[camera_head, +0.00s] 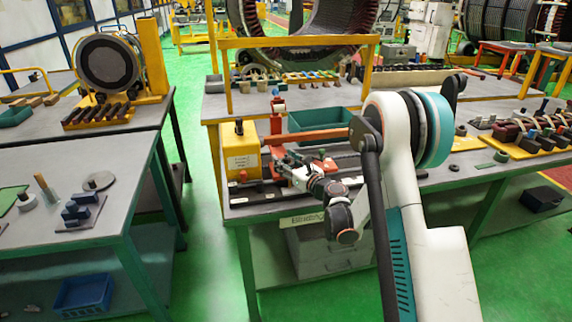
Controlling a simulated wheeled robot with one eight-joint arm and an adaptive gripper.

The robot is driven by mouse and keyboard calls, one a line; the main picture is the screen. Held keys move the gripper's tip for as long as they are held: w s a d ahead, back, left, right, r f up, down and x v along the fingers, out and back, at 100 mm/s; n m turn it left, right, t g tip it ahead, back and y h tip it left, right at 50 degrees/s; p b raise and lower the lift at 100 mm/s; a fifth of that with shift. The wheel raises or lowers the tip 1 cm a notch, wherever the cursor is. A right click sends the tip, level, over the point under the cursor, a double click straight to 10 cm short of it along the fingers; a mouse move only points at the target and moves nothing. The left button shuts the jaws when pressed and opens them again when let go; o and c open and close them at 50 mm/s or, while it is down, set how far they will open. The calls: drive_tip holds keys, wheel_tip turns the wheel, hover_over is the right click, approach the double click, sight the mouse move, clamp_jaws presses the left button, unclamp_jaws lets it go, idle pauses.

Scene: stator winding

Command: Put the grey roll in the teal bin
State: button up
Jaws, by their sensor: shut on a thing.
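My gripper (287,167) is over the front left of the middle workbench, beside a yellow box. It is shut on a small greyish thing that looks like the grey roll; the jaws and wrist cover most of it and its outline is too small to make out. The teal bin (318,121) stands on the same bench, behind and to the right of my gripper. An orange-brown bar and my arm cover part of its front and right side. Its inside looks empty where I can see it.
The yellow box (241,150) with a black knob stands left of my gripper. Another dark green bin (14,115) is on the left bench. Black blocks (82,209) and a grey disc (98,181) lie nearer on the left.

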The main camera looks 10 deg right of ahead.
drive_tip(key=shift+r, duration=0.1)
drive_tip(key=o, duration=0.6)
drive_tip(key=shift+f, duration=0.2)
drive_tip(key=o, duration=0.5)
drive_tip(key=shift+r, duration=0.15)
